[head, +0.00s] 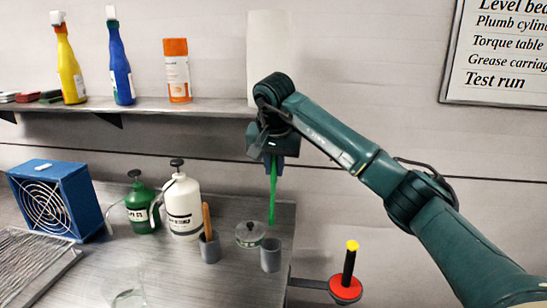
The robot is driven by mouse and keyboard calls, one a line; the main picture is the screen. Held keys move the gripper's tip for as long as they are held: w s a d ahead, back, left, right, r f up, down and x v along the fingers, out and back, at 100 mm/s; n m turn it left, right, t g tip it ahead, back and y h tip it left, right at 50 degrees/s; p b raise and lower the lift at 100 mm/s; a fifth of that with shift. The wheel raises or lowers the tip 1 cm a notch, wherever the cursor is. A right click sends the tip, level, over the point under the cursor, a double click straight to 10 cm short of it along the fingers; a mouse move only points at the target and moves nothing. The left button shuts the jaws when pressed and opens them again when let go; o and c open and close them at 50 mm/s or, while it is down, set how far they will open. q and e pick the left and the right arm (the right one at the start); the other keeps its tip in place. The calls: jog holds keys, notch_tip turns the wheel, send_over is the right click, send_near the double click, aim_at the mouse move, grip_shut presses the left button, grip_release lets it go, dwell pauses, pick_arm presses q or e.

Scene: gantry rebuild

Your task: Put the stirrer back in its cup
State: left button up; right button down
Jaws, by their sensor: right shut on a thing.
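My right gripper (272,160) is shut on a thin green stirrer (272,200) and holds it upright, pointing down. The stirrer's lower end is close to a grey cup (270,254) near the right edge of the bench; in the picture it ends a little above the cup's rim. Another grey cup (210,249) stands to the left with a brown wooden stick (206,221) in it. I cannot tell from this one view how far the stirrer is from the cup in depth. My left gripper is not in view.
A round lidded tin (250,234) stands between the two cups. A white bottle (182,208), a green bottle (140,209) and a blue fan box (57,203) stand left on the bench (190,280). A clear glass (124,287) is in front. A shelf (150,107) runs above.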

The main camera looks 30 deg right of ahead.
aim_at(274, 195)
jog(key=shift+f, duration=2.15)
jog(key=shift+f+b, duration=0.4)
jog(key=shift+f, duration=0.3)
notch_tip(274, 195, down, 2)
jog(key=shift+f+b, duration=0.1)
jog(key=shift+b, duration=0.35)
pick_arm(q)
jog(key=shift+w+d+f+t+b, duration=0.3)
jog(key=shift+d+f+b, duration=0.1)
jog(key=shift+b, duration=0.35)
pick_arm(e)
jog(key=shift+f, duration=1.65)
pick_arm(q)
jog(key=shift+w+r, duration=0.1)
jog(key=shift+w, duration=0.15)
pick_arm(e)
jog(key=c, duration=1.3)
grip_release()
pick_arm(q)
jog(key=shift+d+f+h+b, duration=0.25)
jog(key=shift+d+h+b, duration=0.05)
jog(key=shift+b, duration=0.6)
pick_arm(e)
jog(key=v, duration=1.3)
jog(key=shift+r, duration=0.1)
